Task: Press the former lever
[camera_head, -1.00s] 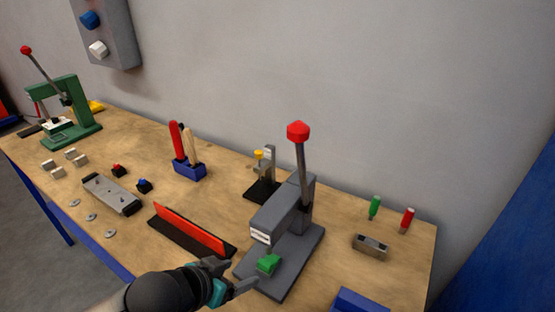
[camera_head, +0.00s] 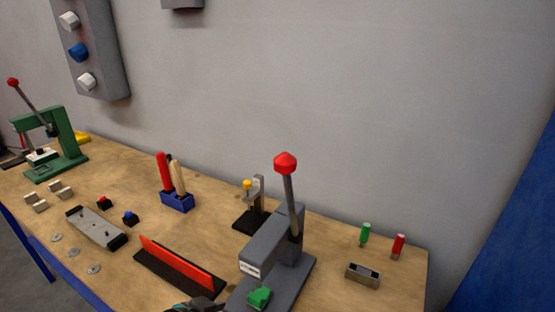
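The grey former press (camera_head: 268,254) stands at the front right of the workbench. Its lever (camera_head: 289,204) is upright, leaning slightly left, with a red knob (camera_head: 286,163) on top. A green piece (camera_head: 259,297) sits on the press base under its head. A small dark part of a gripper (camera_head: 185,308) shows at the bottom edge, left of the press base and below the red strip. Its fingers are mostly cut off by the frame, so its opening cannot be told. No other gripper shows.
A green press (camera_head: 62,135) with a red-knobbed lever stands far left. A red strip on a black base (camera_head: 178,265) lies left of the grey press. A small clamp fixture (camera_head: 254,204), a blue tool holder (camera_head: 177,202) and a metal block (camera_head: 363,276) stand nearby. The wall is behind.

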